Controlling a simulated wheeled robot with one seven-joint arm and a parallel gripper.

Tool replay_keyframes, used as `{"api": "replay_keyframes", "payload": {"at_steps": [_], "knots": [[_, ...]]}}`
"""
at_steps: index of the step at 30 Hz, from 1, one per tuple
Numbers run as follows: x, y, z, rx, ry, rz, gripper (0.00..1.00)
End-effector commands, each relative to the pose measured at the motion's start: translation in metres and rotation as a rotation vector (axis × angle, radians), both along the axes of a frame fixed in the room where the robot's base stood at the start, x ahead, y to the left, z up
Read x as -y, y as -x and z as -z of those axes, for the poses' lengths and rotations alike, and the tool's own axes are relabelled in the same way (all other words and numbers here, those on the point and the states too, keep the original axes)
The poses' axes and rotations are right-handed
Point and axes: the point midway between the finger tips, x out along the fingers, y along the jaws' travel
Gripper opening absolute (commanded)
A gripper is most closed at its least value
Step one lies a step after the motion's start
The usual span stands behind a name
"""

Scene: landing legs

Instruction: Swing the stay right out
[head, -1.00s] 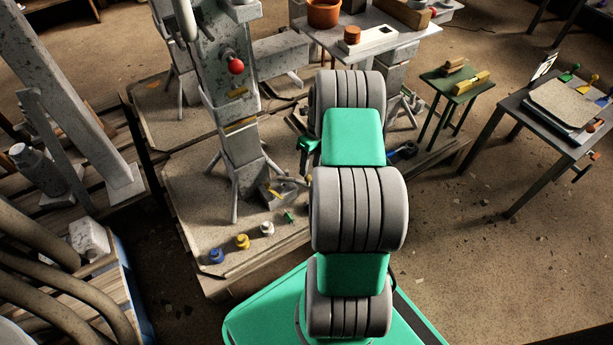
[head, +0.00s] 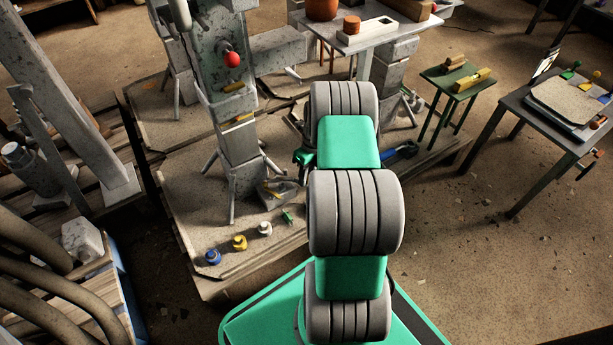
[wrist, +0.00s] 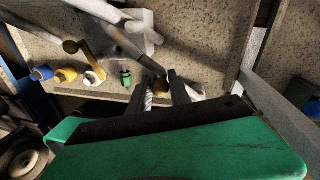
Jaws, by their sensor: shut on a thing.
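The grey landing leg (head: 238,150) stands upright on a speckled plate, with thin stays splayed around its lower end. In the head view my arm hides most of the gripper and the held end.
Blue (head: 213,257), yellow (head: 240,243) and white (head: 265,229) caps stand along the plate's front edge, with a small green piece (head: 287,216). A table (head: 370,38) stands behind, a green stool (head: 460,82) to its right. Floor at right is mostly clear.

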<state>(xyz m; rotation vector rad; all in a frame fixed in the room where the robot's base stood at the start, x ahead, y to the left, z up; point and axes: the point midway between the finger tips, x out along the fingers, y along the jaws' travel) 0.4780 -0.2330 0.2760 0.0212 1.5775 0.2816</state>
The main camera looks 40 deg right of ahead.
Motion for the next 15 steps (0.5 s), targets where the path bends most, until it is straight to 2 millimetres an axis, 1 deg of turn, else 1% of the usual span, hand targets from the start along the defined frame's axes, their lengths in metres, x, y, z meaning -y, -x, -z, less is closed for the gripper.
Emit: {"api": "replay_keyframes", "payload": {"at_steps": [1, 3, 15], "knots": [[0.0, 0.0001, 0.0, 0.0, 0.0, 0.0, 0.06], [0.0, 0.0001, 0.0, 0.0, 0.0, 0.0, 0.0], [0.0, 0.0002, 0.0, 0.0, 0.0, 0.0, 0.0]]}}
